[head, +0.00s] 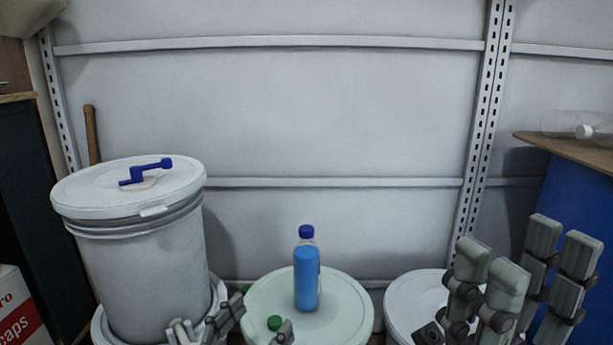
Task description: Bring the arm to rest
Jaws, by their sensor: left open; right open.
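My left gripper (232,322) is at the bottom edge, in front of the tall white drum and the middle drum. Only its finger ends show; it is open with nothing seen in it. My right gripper (522,265) stands at the lower right, fingers pointing up, open and empty. A bottle of blue liquid with a blue cap (306,272) stands upright on the pale green lid of the middle drum (345,305), apart from both grippers. A green cap (275,323) shows beside the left gripper's finger; what is under it is hidden.
A tall white drum (150,260) with a blue tap (147,172) on its lid stands at the left on another lid. A white drum lid (405,300) is partly behind my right gripper. A clear bottle (575,125) lies on a board (565,148) at the right.

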